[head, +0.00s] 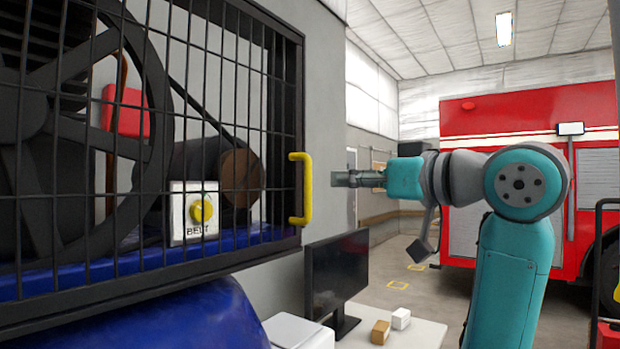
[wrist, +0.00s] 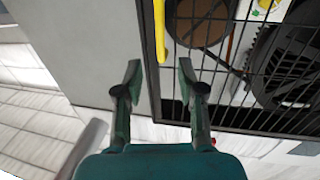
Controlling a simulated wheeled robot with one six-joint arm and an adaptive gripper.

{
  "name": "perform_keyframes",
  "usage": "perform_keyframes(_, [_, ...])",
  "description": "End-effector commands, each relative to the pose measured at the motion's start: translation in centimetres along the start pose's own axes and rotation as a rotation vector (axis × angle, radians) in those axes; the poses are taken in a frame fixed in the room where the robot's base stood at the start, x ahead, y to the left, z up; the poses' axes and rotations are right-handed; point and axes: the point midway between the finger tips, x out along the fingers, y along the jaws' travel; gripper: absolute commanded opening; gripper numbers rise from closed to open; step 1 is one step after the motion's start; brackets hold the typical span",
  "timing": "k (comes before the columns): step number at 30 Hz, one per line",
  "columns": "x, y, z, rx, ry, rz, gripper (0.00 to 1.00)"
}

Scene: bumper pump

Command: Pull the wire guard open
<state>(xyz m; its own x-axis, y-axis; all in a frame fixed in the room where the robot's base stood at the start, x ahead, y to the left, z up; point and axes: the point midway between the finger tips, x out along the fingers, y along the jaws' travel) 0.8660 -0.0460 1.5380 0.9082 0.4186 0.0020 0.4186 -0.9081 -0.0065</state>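The wire guard (head: 225,110) is a black wire grid in front of the pump wheel and belt, and it looks shut. Its yellow bar handle (head: 307,190) stands upright near the guard's right edge. My gripper (head: 338,179) is just right of the handle, pointing left at it, with a small gap seen between them. In the wrist view my gripper (wrist: 159,75) is open and empty. The handle (wrist: 159,35) lies ahead of the gap between the fingertips there, beside the grid (wrist: 225,85). I cannot tell the exact distance.
Behind the guard are a dark wheel (head: 75,140), a brown roller (head: 241,178) and a white box with a yellow button labelled BELT (head: 195,212). A monitor (head: 337,275) and small boxes stand on a white table (head: 418,338) below. A red truck (head: 480,115) is behind my arm.

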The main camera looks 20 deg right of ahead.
Motion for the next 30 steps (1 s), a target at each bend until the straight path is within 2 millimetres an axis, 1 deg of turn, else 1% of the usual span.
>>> perform_keyframes(1, [-0.1,-0.1,-0.3,-0.005,-0.001,0.000,0.39])
perform_keyframes(4, [0.2,-0.2,-0.5,-0.007,-0.003,-0.002,0.39])
perform_keyframes(7, [1.3,-0.2,-0.4,-0.005,-0.004,-0.002,0.39])
perform_keyframes(15, [6.0,-0.3,-0.4,-0.004,-0.004,-0.004,0.39])
perform_keyframes(21, [8.9,-0.2,-0.4,-0.005,-0.003,-0.001,0.39])
perform_keyframes(25, [10.1,-0.2,-0.4,-0.006,-0.002,-0.002,0.39])
perform_keyframes(30, [10.6,-0.1,-0.4,-0.006,-0.002,0.000,0.39])
